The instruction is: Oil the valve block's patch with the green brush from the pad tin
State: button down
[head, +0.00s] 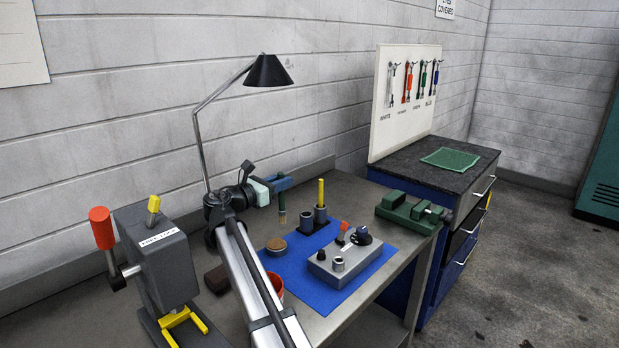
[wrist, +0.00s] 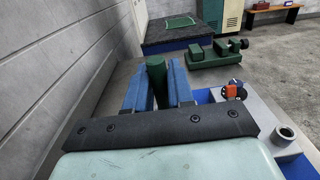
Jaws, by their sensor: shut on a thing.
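My gripper (head: 283,184) is shut on the green brush (wrist: 156,82), whose handle stands between the blue fingers in the wrist view. In the head view the brush (head: 282,206) hangs bristles-down above the back of the blue mat, left of the brush holder. The round pad tin (head: 276,246) with a brown top sits below it, a little nearer the camera; the brush is apart from it. The grey valve block (head: 324,272) lies on the mat to the right, with a black knob, a red-tipped lever and a fitting on top. I cannot make out its patch.
A holder cup (head: 306,222) stands empty beside a cup with a yellow brush (head: 320,193). A green vise (head: 408,212) is at the bench's right. A lamp (head: 268,72) rises behind my arm. A red cup (head: 276,284) is partly hidden by my arm.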

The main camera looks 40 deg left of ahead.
notch_tip(320, 180, down, 6)
jog(key=s+a, duration=0.1)
jog(key=s, duration=0.1)
dwell(0.8)
jog(key=shift+f, duration=0.6)
dwell(1.5)
jog(key=shift+r, duration=0.1)
notch_tip(320, 180, up, 7)
dwell(1.0)
